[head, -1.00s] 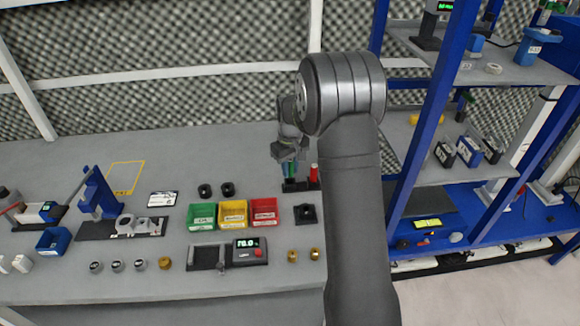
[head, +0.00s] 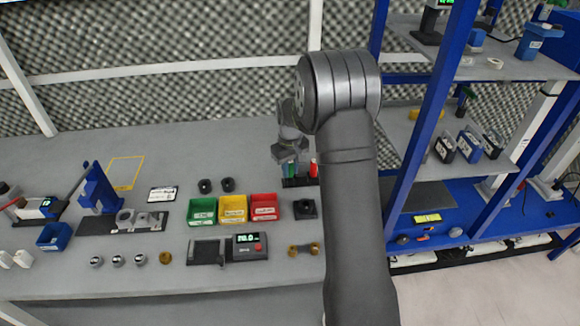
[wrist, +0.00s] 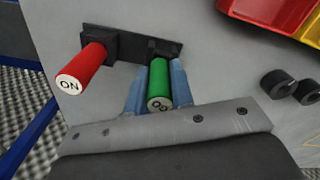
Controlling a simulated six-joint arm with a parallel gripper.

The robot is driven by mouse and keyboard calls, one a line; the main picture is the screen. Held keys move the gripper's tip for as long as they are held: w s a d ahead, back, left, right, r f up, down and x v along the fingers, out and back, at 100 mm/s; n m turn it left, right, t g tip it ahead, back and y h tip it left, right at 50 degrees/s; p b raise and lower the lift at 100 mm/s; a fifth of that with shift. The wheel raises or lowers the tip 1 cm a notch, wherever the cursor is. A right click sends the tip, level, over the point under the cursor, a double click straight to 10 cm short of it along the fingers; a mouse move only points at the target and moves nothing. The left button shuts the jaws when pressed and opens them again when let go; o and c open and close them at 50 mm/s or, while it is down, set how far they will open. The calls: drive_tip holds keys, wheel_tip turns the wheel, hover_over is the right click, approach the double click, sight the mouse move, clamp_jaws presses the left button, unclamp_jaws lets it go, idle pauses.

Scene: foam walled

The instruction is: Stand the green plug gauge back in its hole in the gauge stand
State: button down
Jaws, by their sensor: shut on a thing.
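The green plug gauge (wrist: 158,85) is between the two bluish fingers of my gripper (wrist: 157,80), which is shut on it. Its labelled end faces the wrist camera. Its far end meets the right block of the dark gauge stand (wrist: 125,44); how deep it sits in the hole is hidden. A red plug gauge (wrist: 86,68) marked ON stands in the stand's other block. In the head view, my gripper (head: 291,163) is over the stand (head: 299,183), with the green gauge (head: 290,171) partly hidden and the red gauge (head: 314,170) to its right.
Green (head: 202,211), yellow (head: 233,209) and red (head: 264,207) bins stand left of the stand. Two black rings (head: 205,186) lie behind them. A black square block (head: 305,209) is in front of the stand. A blue-framed shelf rises to the right.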

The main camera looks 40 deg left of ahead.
drive_tip(key=shift+f, duration=0.35)
drive_tip(key=c, duration=1.2)
unclamp_jaws()
drive_tip(key=shift+o, duration=0.2)
wheel_tip(320, 180, up, 18)
drive_tip(key=shift+f, duration=0.25)
drive_tip(key=shift+f, duration=0.15)
wheel_tip(320, 180, down, 17)
drive_tip(key=shift+f, duration=0.1)
drive_tip(key=shift+r, duration=0.25)
